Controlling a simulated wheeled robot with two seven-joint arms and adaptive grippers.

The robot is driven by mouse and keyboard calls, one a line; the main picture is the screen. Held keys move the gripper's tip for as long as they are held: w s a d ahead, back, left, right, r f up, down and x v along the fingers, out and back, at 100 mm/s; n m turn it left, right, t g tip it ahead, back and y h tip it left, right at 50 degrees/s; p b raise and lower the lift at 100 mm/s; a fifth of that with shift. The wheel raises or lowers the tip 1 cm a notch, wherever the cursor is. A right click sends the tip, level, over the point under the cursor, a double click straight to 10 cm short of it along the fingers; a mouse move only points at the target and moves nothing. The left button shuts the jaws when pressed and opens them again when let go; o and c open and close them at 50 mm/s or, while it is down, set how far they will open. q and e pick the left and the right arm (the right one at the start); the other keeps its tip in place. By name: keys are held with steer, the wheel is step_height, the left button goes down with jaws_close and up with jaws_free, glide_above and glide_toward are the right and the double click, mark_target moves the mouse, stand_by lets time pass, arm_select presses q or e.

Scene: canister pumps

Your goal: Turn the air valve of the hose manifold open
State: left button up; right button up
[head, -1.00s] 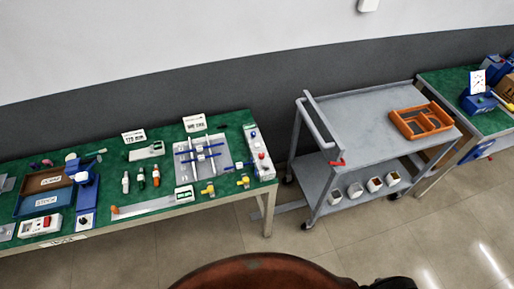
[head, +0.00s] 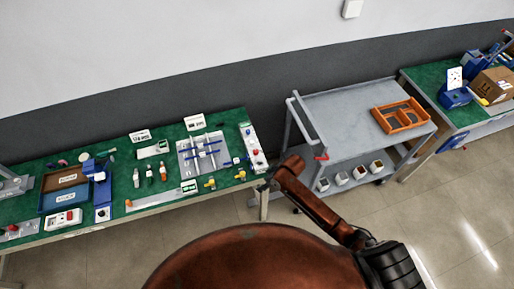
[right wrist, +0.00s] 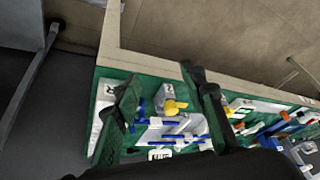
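On the green bench a grey plate with blue hoses and white fittings (head: 187,163) lies towards the right end; it looks like the hose manifold. Small yellow-handled valves stand at its front edge, one left (head: 210,184) and one right (head: 240,174). I cannot tell from the frames which is the air valve. My right gripper (head: 265,186) is at the bench's front right corner, beside the right yellow valve and apart from it. In the right wrist view its fingers (right wrist: 160,76) are spread and empty, with a yellow handle (right wrist: 174,106) visible between them. My left gripper is out of view.
A white strip with a red knob (head: 253,150) lies along the bench's right end. A grey trolley (head: 350,110) with an orange tray (head: 385,123) stands to the right. Blue and brown trays (head: 50,203) and several bottles occupy the left bench. The floor in front is clear.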

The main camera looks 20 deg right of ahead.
steer(key=w+r+n, duration=0.1)
steer(key=w+r, duration=0.2)
steer(key=w, duration=0.6)
glide_toward(256, 151)
steer(key=f, duration=0.1)
steer(key=shift+w+a+f+n, duration=0.3)
steer(key=shift+w+a+f, duration=0.05)
steer(key=shift+w+f, duration=0.05)
steer(key=x, duration=0.6)
steer(key=shift+f, duration=0.4)
jaws_close()
